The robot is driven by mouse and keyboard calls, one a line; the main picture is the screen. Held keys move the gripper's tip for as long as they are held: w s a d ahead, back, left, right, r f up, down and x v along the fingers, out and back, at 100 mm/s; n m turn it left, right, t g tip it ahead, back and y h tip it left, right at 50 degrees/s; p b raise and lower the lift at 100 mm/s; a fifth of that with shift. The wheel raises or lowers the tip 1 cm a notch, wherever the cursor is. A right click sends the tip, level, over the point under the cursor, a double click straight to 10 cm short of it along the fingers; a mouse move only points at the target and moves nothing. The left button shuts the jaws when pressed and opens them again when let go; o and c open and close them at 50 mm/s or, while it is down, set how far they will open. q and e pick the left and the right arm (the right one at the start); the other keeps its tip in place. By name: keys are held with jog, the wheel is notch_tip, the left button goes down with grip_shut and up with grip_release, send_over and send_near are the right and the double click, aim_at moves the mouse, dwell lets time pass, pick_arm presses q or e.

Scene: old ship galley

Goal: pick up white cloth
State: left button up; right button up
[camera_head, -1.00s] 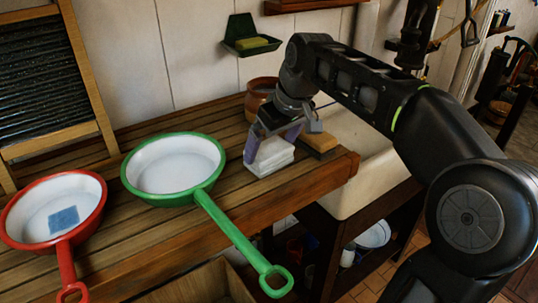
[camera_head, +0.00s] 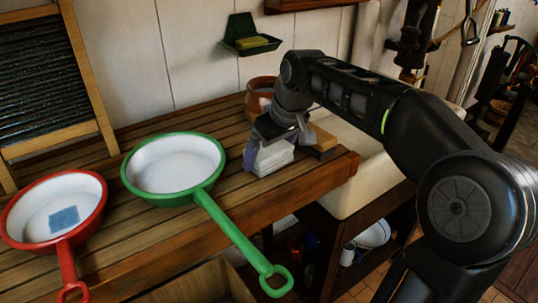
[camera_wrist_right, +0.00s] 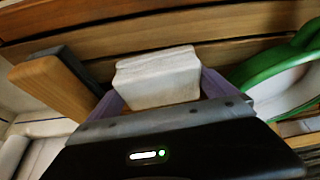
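The white cloth (camera_head: 272,161) is a folded, block-like stack on the wooden counter, near its right end. In the right wrist view the white cloth (camera_wrist_right: 158,78) sits between the two purple fingers. My right gripper (camera_head: 270,150) comes down over it from above, one finger on each side. The right gripper (camera_wrist_right: 160,95) looks open around the cloth; firm contact cannot be made out. The gripper body hides part of the cloth's top in the head view. My left gripper is not in view.
A green-rimmed pan (camera_head: 173,168) and a red-rimmed pan (camera_head: 40,215) with a blue patch lie to the left. A wooden brush-like block (camera_head: 321,138) is close on the right, beside the sink (camera_head: 365,170). A brown pot (camera_head: 259,95) stands behind.

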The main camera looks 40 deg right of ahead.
jog(key=c, duration=0.8)
notch_tip(320, 180, up, 10)
jog(key=shift+r+p, duration=0.1)
jog(key=shift+p, duration=0.35)
jog(key=o, duration=0.9)
jog(key=c, duration=0.7)
